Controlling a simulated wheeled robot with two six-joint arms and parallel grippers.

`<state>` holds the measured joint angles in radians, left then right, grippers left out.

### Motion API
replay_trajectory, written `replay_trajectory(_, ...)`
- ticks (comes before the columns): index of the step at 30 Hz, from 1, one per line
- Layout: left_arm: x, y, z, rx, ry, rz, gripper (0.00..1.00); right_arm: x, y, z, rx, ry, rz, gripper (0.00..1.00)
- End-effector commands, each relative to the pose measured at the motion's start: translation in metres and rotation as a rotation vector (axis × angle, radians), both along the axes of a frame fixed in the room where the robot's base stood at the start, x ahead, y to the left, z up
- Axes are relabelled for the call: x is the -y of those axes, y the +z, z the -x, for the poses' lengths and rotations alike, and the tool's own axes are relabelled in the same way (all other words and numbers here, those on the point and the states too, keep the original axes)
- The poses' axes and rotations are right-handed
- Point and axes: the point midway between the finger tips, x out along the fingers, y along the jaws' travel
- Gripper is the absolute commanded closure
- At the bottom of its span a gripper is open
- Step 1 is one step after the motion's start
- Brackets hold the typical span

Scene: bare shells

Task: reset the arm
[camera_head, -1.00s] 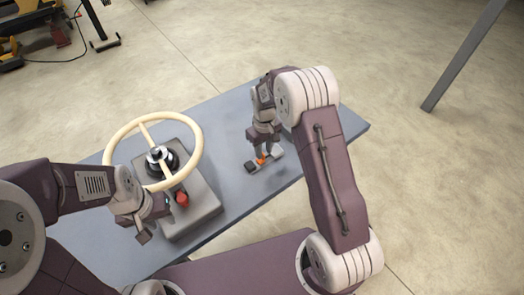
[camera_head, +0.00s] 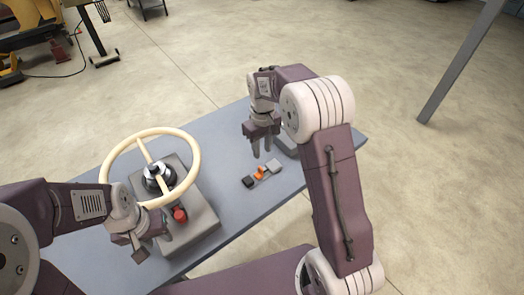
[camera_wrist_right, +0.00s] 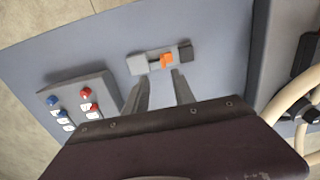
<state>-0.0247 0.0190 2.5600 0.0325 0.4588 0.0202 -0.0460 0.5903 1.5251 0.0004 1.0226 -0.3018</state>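My right gripper (camera_head: 262,148) hangs above the blue-grey table, apart from a small block with an orange lever (camera_head: 260,173). In the right wrist view the two fingers (camera_wrist_right: 160,88) are spread with nothing between them, and the orange-lever block (camera_wrist_right: 160,60) lies beyond their tips. My left gripper (camera_head: 140,248) is low at the left, beside the grey box with the cream steering wheel (camera_head: 109,163). Its fingers are too small and overlapped to tell whether they are apart.
The wheel's grey box (camera_head: 203,220) carries a red knob (camera_head: 180,214). A grey panel with red and blue buttons (camera_wrist_right: 67,90) stands on the table (camera_head: 225,185), partly hidden behind my right arm in the head view. A slanted post (camera_head: 460,60) stands beyond.

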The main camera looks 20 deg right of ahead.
Motion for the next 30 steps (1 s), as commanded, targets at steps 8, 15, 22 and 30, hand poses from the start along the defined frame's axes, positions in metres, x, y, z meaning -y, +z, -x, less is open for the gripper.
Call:
replay_trajectory(8,0.0,0.0,0.0,0.0,0.0,0.0,0.64,0.0,0.0,0.0,0.0,0.0,0.0,0.69)
replay_trajectory(15,0.0,0.0,0.0,0.0,0.0,0.0,0.64,0.005,0.041,0.036,0.049,-0.015,-0.005,0.69)
replay_trajectory(22,0.0,0.0,0.0,0.0,0.0,0.0,0.64,0.009,0.014,0.144,0.055,-0.162,-0.019,0.69)
replay_trajectory(30,0.0,0.0,0.0,0.0,0.0,0.0,0.64,0.01,-0.026,0.197,0.086,-0.353,-0.033,0.69)
